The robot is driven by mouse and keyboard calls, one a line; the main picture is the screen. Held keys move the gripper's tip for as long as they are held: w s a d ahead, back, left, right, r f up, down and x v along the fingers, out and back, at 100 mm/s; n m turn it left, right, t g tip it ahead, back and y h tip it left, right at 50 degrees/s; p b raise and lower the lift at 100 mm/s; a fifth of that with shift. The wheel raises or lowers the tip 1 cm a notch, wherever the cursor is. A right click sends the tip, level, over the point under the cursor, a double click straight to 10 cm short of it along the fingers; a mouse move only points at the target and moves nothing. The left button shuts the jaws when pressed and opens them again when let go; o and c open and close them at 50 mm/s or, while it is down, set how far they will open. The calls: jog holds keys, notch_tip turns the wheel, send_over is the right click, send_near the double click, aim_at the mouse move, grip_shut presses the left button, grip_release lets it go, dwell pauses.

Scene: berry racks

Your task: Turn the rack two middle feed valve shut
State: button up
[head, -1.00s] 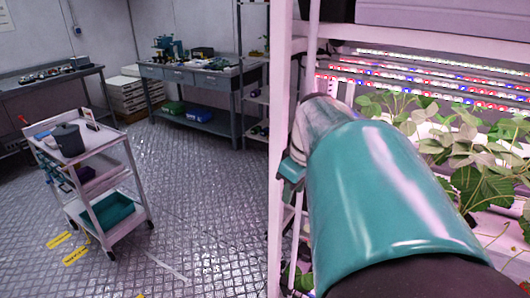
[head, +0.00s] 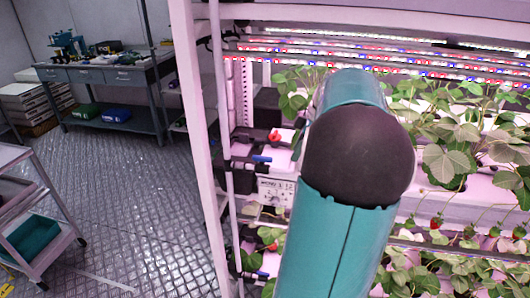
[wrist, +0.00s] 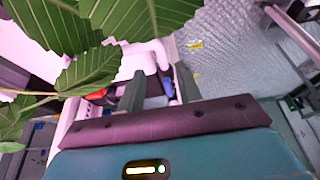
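The rack's upright pipe (head: 226,130) carries valves at its left end in the head view. A red handle (head: 274,136) and a blue handle (head: 262,159) sit at the middle tier, left of my arm. Which one is the feed valve I cannot tell. My gripper is hidden behind my arm in the head view. In the wrist view my gripper (wrist: 160,88) is open, its two grey fingers apart. A small blue part (wrist: 168,87) shows between and beyond the fingers, and a red part (wrist: 97,94) lies left of them. Contact is not visible.
Strawberry leaves (wrist: 140,15) hang close above the gripper in the wrist view. More plants (head: 455,140) fill the rack right of my arm. The white rack post (head: 195,130) stands at left. A white cart (head: 40,265) and a workbench (head: 110,78) stand beyond open floor.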

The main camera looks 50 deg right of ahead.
aim_at(263, 157)
jog(key=w+a, duration=0.1)
jog(key=w, duration=0.1)
jog(key=w+a, duration=0.1)
jog(key=w, duration=0.2)
jog(key=w+a, duration=0.1)
jog(key=w, duration=0.1)
jog(key=shift+w+a, duration=0.25)
jog(key=shift+w, duration=0.15)
jog(key=shift+w+f, duration=0.2)
jog(key=shift+f, duration=0.5)
jog(key=shift+x, duration=0.75)
grip_shut()
